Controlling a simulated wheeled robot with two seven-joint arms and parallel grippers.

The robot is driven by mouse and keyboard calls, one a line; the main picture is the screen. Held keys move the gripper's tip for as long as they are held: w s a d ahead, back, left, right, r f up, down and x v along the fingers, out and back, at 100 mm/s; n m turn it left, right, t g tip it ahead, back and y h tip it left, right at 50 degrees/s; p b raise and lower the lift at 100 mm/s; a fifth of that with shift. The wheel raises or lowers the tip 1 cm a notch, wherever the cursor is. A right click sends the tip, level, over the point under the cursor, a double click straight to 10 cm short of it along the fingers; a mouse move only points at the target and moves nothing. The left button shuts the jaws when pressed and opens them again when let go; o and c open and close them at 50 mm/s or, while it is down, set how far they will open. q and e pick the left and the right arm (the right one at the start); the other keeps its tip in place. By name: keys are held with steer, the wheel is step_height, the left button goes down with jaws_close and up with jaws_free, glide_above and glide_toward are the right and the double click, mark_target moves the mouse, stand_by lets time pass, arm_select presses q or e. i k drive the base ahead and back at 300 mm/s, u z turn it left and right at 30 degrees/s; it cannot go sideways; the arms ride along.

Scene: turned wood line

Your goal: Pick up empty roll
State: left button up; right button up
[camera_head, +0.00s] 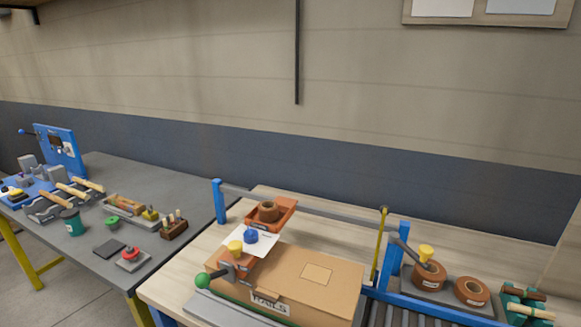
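I cannot tell for certain which roll is the empty one. A small brown roll (267,211) sits in an orange tray (287,217) at the back of the light wooden table. Two larger brown rolls are at the right: one roll (429,276) has a yellow-topped part beside or over it, and the other roll (471,292) lies flat with its centre hole showing. An orange-brown device (236,266) with a yellow knob is at the left end of a closed cardboard box (310,284); whether it holds a roll is unclear. Neither of my grippers is in view.
A blue-posted frame with a grey bar (322,212) spans the table behind the box. A white paper with a blue knob (250,237) lies by the orange tray. Green blocks (528,304) stand far right. A grey bench (150,188) with several tools is at left.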

mark_target(268, 211)
steer(key=u, duration=0.45)
steer(key=k, duration=1.05)
steer(key=z, duration=0.25)
steer(key=i, duration=0.6)
steer(key=z, duration=0.6)
